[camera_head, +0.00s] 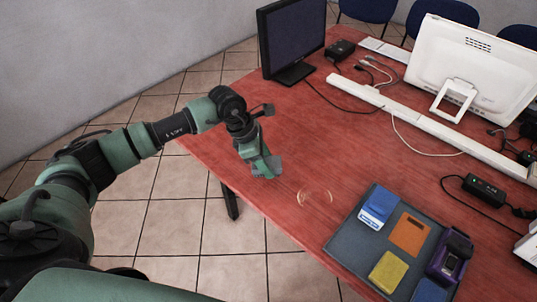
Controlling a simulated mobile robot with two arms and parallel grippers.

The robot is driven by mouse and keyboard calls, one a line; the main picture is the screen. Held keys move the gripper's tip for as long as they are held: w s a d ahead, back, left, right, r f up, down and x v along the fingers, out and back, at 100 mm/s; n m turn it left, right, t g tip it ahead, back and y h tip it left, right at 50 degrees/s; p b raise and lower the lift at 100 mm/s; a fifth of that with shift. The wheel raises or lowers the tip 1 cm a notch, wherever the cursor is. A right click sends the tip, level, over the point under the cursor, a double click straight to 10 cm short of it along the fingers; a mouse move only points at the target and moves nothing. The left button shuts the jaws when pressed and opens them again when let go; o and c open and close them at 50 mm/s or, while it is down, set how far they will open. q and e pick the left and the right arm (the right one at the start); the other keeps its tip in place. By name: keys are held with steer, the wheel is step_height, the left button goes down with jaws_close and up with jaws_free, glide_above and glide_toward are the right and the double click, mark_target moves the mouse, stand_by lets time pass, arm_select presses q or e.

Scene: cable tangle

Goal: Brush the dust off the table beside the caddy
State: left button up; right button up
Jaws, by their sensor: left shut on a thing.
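The caddy is a flat grey tray (352,248) at the lower right of the red table. My left gripper (262,166) is low over the table's near left edge, left of the tray. It is shut on a small grey thing that is mostly hidden by the fingers; I cannot tell whether it is a brush. A faint pale ring-shaped mark (315,197) lies on the table between the gripper and the tray; it may be the dust. My right gripper is not in view.
The tray holds a blue-and-white block (379,206), an orange piece (410,234), a yellow piece (388,271) and a purple device (450,257). A black monitor (291,38), a white monitor (468,65), a white cable channel (440,132) and cables stand behind. The red table (290,140) is bare around the gripper.

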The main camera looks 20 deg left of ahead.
arm_select(q)
steer(key=shift+r+p, duration=0.55)
steer(key=shift+r, duration=1.1)
